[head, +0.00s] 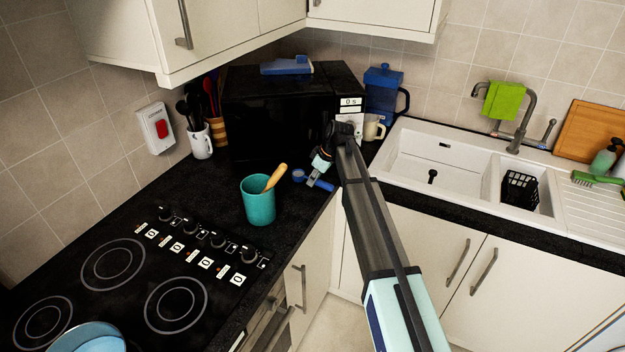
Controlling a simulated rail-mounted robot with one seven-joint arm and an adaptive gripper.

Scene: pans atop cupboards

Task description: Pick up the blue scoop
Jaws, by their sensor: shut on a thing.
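The blue scoop (299,175) lies at or just above the black worktop, in front of the microwave and to the right of the teal cup. Its round end points left and part of its handle is covered by my gripper. My gripper (315,180) reaches down from the right and is shut on the scoop. I cannot tell whether the scoop still touches the worktop.
A teal cup (258,204) with a wooden-handled utensil stands close to the left. The black microwave (275,115) is behind, with a cream mug (373,128) and a blue jug (382,90) to its right. The hob (130,285) is at the left front, the sink (430,165) at the right.

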